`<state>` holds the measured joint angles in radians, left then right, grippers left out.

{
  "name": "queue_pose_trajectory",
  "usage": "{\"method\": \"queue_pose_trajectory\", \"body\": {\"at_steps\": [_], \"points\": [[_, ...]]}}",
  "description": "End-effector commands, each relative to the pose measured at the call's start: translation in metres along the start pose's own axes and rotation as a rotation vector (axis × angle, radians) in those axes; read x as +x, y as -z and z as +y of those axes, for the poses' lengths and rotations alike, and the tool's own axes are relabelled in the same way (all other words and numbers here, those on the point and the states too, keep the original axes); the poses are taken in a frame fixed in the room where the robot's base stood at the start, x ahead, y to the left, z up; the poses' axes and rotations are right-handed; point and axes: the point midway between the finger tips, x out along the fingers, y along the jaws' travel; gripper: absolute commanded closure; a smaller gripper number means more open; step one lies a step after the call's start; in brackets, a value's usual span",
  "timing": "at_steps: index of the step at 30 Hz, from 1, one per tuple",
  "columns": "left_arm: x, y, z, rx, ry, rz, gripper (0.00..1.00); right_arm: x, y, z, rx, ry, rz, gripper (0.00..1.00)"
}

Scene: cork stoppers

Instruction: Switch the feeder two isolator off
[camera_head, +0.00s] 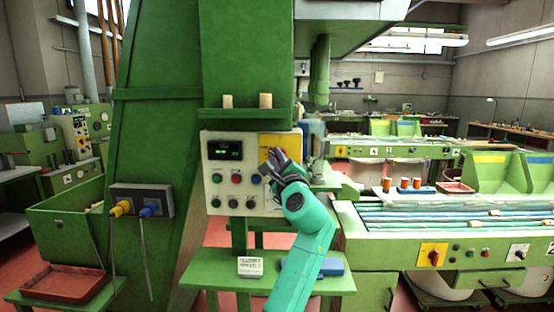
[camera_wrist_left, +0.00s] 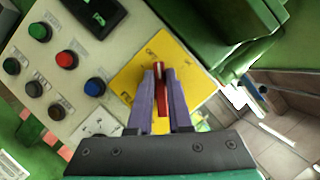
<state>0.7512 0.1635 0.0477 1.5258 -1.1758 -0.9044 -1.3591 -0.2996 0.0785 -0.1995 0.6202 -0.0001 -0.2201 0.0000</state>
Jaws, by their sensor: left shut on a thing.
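My left gripper (camera_head: 279,160) is at the yellow isolator plate (camera_head: 285,142) on the right side of the pale control panel. In the left wrist view, its purple fingers (camera_wrist_left: 160,88) are shut on a red isolator handle (camera_wrist_left: 160,92), one finger on each side. The handle stands in front of the yellow plate (camera_wrist_left: 190,85), whose small markings are too blurred to read. In the head view the gripper hides the handle. Another red isolator handle (camera_head: 433,257) on a yellow plate sits on the green bench at right. My right gripper is not in view.
The pale panel (camera_head: 216,180) has several coloured buttons and a dark display (camera_head: 225,150). Two corks (camera_head: 265,101) stand on the green ledge above. A small shelf below holds a white label block (camera_head: 250,267) and a blue object (camera_head: 331,266).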

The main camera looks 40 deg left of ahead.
Motion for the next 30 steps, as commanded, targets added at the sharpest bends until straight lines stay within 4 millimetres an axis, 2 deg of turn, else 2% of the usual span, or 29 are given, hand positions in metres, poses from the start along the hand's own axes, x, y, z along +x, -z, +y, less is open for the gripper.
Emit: {"method": "queue_pose_trajectory", "body": {"at_steps": [18, 30], "points": [[0.000, 0.002, 0.004, -0.491, -0.207, 0.003, 1.00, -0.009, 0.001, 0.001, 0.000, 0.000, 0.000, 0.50], [-0.001, 0.003, 0.006, -0.625, -0.264, 0.003, 1.00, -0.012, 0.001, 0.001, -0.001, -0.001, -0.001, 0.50]]}}
